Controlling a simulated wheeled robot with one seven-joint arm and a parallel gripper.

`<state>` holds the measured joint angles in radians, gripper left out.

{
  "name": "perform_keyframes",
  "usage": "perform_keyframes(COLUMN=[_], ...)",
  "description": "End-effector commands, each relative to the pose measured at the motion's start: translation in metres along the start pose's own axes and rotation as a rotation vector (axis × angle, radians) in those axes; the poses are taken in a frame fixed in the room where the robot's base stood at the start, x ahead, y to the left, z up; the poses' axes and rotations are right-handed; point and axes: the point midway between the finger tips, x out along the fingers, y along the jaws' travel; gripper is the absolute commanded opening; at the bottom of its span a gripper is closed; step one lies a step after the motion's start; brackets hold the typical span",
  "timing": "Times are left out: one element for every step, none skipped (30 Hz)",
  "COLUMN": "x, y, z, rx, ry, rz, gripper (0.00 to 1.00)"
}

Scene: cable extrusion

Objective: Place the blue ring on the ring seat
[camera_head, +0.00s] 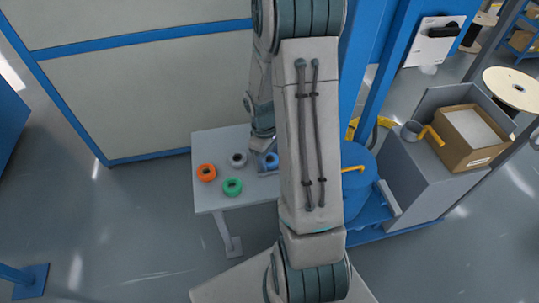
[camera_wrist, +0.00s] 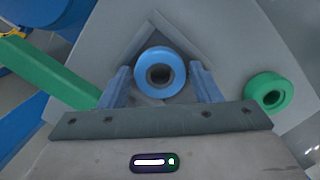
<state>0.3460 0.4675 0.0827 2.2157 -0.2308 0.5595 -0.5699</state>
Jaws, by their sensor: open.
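The blue ring (camera_wrist: 148,86) is a thick ring with a dark centre hole, in the middle of the wrist view. My gripper (camera_wrist: 161,72) is open, with one finger on each side of the ring; small gaps seem to show beside it. A grey V-shaped raised edge (camera_wrist: 160,20) surrounds the ring's far side; I cannot tell whether this is the ring seat. In the head view the blue ring (camera_head: 271,161) is at the table's right part, partly hidden by my arm. No separate ring seat is clearly visible.
A blue machine (camera_head: 362,190) stands right of the table. A green bar (camera_wrist: 45,70) crosses the wrist view's left side. A cardboard box (camera_head: 465,138) is farther right.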

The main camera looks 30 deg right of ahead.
Motion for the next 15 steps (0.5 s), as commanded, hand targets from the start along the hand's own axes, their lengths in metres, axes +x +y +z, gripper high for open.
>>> perform_keyframes(x=[-0.005,-0.008,-0.014,-0.018,-0.024,-0.032,-0.038,-0.046,-0.055,-0.062,-0.068,-0.077,-0.083,-0.089,-0.096], y=[0.0,0.001,0.001,0.001,0.001,0.001,0.001,0.001,0.001,0.001,0.001,0.001,0.001,0.001,0.001], z=[0.0,0.0,0.0,-0.001,0.0,-0.001,0.0,-0.001,-0.001,0.0,0.0,-0.001,-0.001,-0.001,-0.001], rx=[0.0,0.0,0.0,0.0,0.001,0.002,0.002,0.002,0.001,0.0,0.0,0.001,0.001,0.001,0.0], ry=[0.001,0.002,0.003,0.004,0.004,0.005,0.005,0.005,0.005,0.005,0.005,0.005,0.004,0.004,0.004], rz=[0.001,0.002,0.003,0.004,0.004,0.005,0.004,0.006,0.006,0.006,0.005,0.005,0.004,0.005,0.004], gripper=[0.58,0.58,0.58,0.58,0.58,0.58,0.58,0.58,0.58,0.58,0.58,0.58,0.58,0.58,0.58])
